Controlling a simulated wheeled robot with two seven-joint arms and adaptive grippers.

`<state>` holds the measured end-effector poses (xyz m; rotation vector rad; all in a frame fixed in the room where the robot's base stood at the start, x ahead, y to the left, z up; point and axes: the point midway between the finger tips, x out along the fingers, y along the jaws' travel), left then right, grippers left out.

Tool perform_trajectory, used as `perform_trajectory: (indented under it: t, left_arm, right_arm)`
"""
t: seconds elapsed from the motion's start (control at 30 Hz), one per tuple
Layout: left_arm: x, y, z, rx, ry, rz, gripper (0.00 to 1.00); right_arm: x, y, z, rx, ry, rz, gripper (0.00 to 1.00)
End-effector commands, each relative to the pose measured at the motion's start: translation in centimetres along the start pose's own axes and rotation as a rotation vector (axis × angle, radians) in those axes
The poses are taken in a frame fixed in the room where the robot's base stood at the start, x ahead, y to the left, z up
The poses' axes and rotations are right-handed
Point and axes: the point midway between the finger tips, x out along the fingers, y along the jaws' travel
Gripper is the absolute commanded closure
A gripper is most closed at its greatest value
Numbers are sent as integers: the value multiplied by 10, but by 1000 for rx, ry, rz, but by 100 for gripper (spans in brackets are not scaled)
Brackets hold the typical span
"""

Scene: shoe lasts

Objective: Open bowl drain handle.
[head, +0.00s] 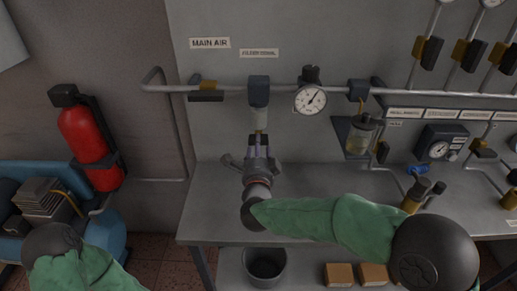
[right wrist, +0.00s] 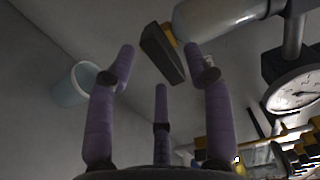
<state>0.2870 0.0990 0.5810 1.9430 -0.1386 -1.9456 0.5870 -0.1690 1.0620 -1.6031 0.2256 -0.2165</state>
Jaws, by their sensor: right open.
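The pale filter bowl (head: 259,119) hangs below a dark block on the horizontal pipe, right of the MAIN AIR label. It also shows at the top of the right wrist view (right wrist: 222,14). A yellow fitting with a dark block-shaped drain handle (right wrist: 162,55) is at the bowl's end. My right gripper (head: 258,144) is just under the bowl and partly hides the drain. Its purple fingers (right wrist: 160,65) are spread, and the handle appears in line with the gap between the upper fingertips. I cannot tell whether they touch it. My left gripper is out of view.
A pressure gauge (head: 310,99) is right of the bowl. A second, clear bowl (head: 358,138) hangs farther right. The grey bench (head: 215,205) is below, with a bucket (head: 265,262) under it. A red extinguisher (head: 88,140) is at left.

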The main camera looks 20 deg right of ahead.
Motion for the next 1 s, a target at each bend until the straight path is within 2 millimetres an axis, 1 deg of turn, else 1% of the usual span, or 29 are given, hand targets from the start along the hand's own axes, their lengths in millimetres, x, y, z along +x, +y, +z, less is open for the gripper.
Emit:
perform_trajectory:
  t: [0.03, 0.1, 0.2, 0.47, 0.5, 0.57, 0.6, 0.67, 0.7, 1.0]
  left_arm:
    - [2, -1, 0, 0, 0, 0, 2]
    - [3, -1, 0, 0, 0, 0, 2]
    - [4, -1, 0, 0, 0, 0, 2]
    - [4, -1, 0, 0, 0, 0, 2]
    - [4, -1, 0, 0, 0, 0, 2]
    - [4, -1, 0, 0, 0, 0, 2]
    - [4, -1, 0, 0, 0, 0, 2]
    - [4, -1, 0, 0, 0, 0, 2]
    - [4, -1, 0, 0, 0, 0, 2]
    - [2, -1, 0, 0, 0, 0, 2]
  right_arm:
    - [6, 1, 0, 1, 1, 0, 48]
    - [10, 1, 0, 0, 1, 1, 48]
    - [15, 1, 0, 0, 1, 1, 48]
    - [16, 0, 0, 0, 0, 1, 48]
    - [16, 0, 0, 0, 0, 1, 51]
    - [16, 0, 0, 0, 0, 0, 68]
    - [16, 0, 0, 0, 0, 0, 79]
    - [16, 0, 0, 0, 0, 0, 96]
    - [16, 0, 0, 0, 0, 0, 100]
    - [16, 0, 0, -22, 0, 1, 100]
